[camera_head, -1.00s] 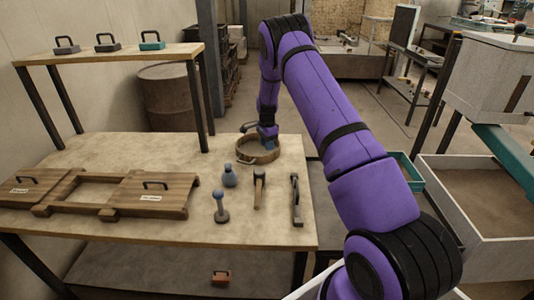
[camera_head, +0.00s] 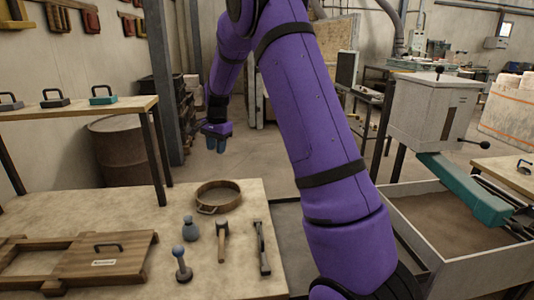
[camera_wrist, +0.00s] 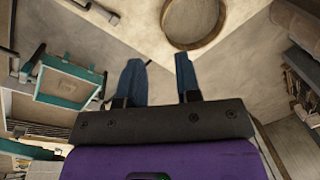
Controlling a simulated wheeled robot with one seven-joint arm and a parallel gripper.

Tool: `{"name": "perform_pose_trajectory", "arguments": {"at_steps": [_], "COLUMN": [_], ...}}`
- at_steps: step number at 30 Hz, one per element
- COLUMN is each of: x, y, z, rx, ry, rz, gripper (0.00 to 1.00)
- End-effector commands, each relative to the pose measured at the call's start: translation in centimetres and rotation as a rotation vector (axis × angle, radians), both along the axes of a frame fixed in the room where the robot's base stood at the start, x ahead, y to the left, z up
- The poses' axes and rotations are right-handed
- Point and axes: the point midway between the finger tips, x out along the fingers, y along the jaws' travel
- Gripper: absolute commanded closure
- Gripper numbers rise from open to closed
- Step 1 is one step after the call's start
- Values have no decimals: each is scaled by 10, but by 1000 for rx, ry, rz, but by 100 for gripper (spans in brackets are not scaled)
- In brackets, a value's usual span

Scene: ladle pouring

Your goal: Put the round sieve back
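The round sieve (camera_head: 218,196) lies flat near the back edge of the wooden work table (camera_head: 120,208), with its wooden ring whole and in view. In the wrist view the sieve (camera_wrist: 194,45) shows at the top, beyond my fingertips and apart from them. My gripper (camera_head: 216,144) is raised above and behind the sieve in the head view, clear of the table. In the wrist view my gripper (camera_wrist: 160,75) has its two blue fingers spread with a gap between them and nothing in the gap.
A blue-grey bottle (camera_head: 190,229), a rammer (camera_head: 182,264), a mallet (camera_head: 222,240) and another hand tool (camera_head: 261,248) stand or lie in front of the sieve. A wooden frame with a handled board (camera_head: 105,255) is at left. A raised shelf (camera_head: 75,110) stands behind.

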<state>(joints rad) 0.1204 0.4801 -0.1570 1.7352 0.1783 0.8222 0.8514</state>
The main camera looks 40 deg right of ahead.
Motion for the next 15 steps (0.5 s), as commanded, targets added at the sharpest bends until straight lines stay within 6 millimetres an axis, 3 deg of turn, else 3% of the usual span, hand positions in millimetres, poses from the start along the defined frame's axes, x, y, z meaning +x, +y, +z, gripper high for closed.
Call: {"name": "perform_pose_trajectory", "arguments": {"at_steps": [1, 6, 15], "x": [-13, -59, -154], "y": [9, 35, 77], "z": [22, 75, 144], "rx": [-3, -22, -79], "ry": [-19, -69, -151], "rz": [43, 197, 473], "gripper": [69, 69, 69]}}
